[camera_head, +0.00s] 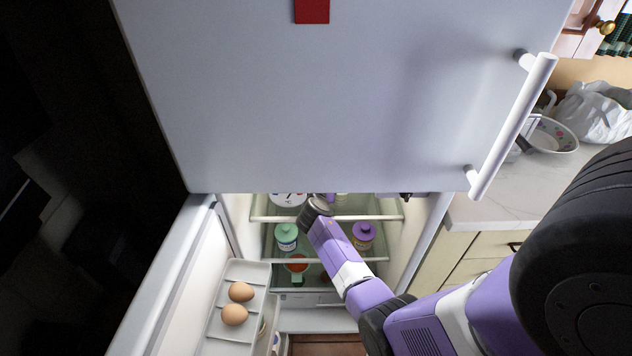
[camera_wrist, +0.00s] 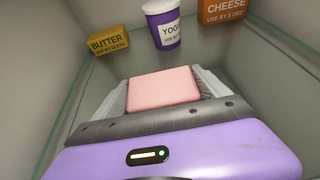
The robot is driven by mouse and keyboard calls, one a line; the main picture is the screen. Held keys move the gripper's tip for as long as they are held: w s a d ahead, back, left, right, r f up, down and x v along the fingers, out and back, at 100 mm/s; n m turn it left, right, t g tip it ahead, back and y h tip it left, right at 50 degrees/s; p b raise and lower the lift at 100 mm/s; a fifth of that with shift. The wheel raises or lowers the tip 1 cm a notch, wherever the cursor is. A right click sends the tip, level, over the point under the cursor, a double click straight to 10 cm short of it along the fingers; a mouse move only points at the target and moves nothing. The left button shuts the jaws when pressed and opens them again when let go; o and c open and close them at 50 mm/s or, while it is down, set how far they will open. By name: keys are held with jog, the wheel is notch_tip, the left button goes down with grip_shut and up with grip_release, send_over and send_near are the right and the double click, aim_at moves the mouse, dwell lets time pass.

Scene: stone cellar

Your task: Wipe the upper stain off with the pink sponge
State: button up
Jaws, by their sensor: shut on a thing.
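The pink sponge (camera_wrist: 163,88) sits between the two grey fingers of my gripper (camera_wrist: 163,98) in the wrist view. My gripper is shut on it and holds it over a glass shelf (camera_wrist: 92,92) inside the fridge. In the head view my arm reaches into the open lower compartment, with its end near the upper shelf edge (camera_head: 350,218). The sponge is hidden there behind my arm and the upper door. I cannot make out a stain in either view; the sponge's underside and the shelf under it are hidden.
A butter box (camera_wrist: 108,41), yogurt cup (camera_wrist: 162,25) and cheese box (camera_wrist: 222,11) stand beyond the sponge. Green (camera_head: 286,237) and purple (camera_head: 363,236) jars stand lower down. The upper door (camera_head: 330,110) is shut; the lower door holds an egg tray (camera_head: 222,318).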

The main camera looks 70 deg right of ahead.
jog(key=shift+s, duration=0.1)
jog(key=shift+s+a+r+p, duration=0.1)
jog(key=shift+s+a+p, duration=0.25)
jog(key=shift+a, duration=0.45)
jog(key=shift+s+a+r+p, duration=0.1)
jog(key=shift+s+a+p, duration=0.25)
jog(key=shift+a, duration=0.45)
jog(key=shift+s+a+f+p, duration=0.15)
jog(key=shift+s+a, duration=0.1)
jog(key=shift+a, duration=0.35)
jog(key=shift+s+a+p, duration=0.1)
jog(key=shift+s+a, duration=0.1)
jog(key=shift+a, duration=0.45)
jog(key=shift+s+a+f+p, duration=0.15)
jog(key=shift+s+a, duration=0.1)
jog(key=shift+a, duration=0.35)
jog(key=shift+r, duration=0.15)
notch_tip(320, 180, up, 2)
jog(key=p, duration=0.2)
jog(key=shift+r+p, duration=0.25)
jog(key=shift+p, duration=0.1)
jog(key=shift+f, duration=0.1)
jog(key=s+a+p, duration=0.1)
jog(key=s+a, duration=0.3)
jog(key=a, duration=0.7)
jog(key=s+a+p, duration=0.1)
jog(key=s+a, duration=0.4)
jog(key=a, duration=0.6)
